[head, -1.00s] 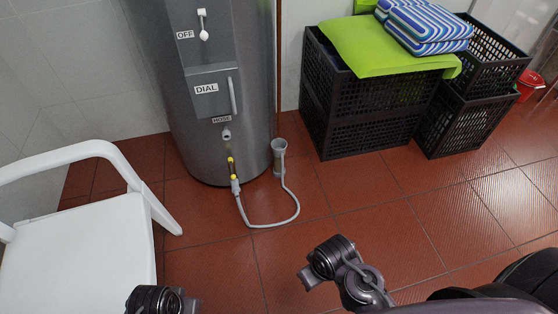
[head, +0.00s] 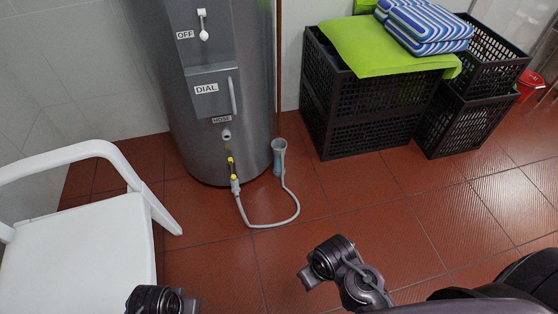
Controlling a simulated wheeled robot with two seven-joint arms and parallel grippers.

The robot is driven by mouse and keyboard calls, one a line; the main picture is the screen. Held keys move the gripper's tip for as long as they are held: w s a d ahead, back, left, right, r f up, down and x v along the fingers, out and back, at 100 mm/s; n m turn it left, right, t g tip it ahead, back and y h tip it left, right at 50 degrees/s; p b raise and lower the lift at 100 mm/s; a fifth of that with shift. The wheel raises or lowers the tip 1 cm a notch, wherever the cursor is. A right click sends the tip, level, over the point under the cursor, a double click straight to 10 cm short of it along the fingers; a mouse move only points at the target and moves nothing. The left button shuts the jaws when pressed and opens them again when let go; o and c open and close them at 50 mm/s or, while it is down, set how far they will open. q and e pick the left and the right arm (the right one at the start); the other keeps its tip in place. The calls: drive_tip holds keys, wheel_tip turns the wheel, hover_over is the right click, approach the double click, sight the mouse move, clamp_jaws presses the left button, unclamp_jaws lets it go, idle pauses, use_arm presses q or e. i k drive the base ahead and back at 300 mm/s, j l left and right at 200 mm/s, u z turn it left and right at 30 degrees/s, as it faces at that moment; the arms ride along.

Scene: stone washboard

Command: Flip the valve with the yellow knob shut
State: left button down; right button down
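The valve with the yellow knob (head: 231,165) sits low on the front of the grey cylindrical tank (head: 230,110), below the label reading HOSE. A grey hose (head: 270,226) runs from under the valve along the floor and up to a small cup-like funnel (head: 279,148) beside the tank. Whether the valve is open or shut is too small to tell. Parts of my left arm show at the bottom left and parts of my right arm at the bottom middle. Neither gripper's fingers can be seen, and both arms are well apart from the valve.
A white armchair (head: 85,240) stands at the left. Black crates (head: 355,115) with a green cloth (head: 385,45) and striped cushions (head: 430,25) stand at the back right, with a red bucket (head: 530,82) beyond. The tiled floor (head: 350,200) before the tank is clear except for the hose.

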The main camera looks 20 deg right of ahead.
sight(232, 169)
drive_tip(key=i+l+u, duration=1.05)
